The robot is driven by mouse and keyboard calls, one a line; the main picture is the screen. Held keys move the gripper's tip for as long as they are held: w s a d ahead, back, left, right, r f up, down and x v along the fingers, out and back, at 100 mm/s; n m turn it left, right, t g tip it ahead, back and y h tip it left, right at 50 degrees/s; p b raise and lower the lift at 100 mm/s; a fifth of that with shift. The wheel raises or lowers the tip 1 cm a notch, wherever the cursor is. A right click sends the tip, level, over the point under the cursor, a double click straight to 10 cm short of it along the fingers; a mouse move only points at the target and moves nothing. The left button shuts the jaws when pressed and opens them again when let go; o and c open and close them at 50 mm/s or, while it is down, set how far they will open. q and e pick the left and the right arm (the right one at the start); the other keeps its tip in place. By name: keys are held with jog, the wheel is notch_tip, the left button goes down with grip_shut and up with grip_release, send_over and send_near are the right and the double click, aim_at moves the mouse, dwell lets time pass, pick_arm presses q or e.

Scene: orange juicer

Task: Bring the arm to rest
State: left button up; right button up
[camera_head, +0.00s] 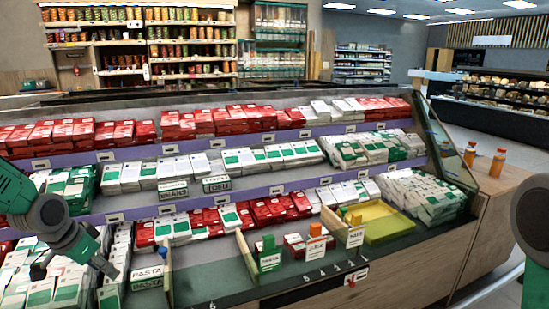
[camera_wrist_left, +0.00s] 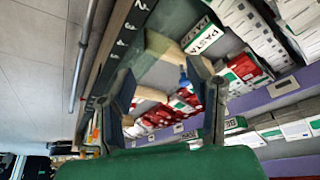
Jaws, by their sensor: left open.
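My left arm (camera_head: 45,215) comes in from the left edge in the head view, green and grey. Its gripper (camera_head: 76,268) hangs over the left front of the shelf display, above white-and-green boxes. In the left wrist view the two dark fingers of the gripper (camera_wrist_left: 168,105) are spread apart with nothing held between them. The display front and boxes lie beyond them; I cannot tell whether they touch anything. Part of my right arm (camera_head: 532,230) shows at the right edge, but its gripper is out of view.
A tiered display holds red boxes (camera_head: 190,123) and white-and-green boxes (camera_head: 240,160). A yellow tray (camera_head: 388,222) sits at its front right. Two orange bottles (camera_head: 470,153) (camera_head: 497,162) stand on the wooden side counter. Open floor (camera_wrist_left: 35,75) shows in the left wrist view.

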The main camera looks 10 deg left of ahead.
pick_arm(q)
jog(key=s+d+f+n+g, duration=0.1)
jog(key=s+d+f+g, duration=0.1)
jog(key=s+d+f, duration=1.15)
jog(key=s+d, duration=0.1)
jog(key=s, duration=0.2)
jog(key=s+d+f+g, duration=0.1)
jog(key=s+d+f, duration=0.2)
jog(key=s, duration=0.3)
jog(key=s+d+f+n+y, duration=0.1)
jog(key=s+d+f, duration=0.2)
jog(key=s, duration=0.2)
jog(key=shift+s+d+g, duration=0.15)
jog(key=shift+g, duration=0.15)
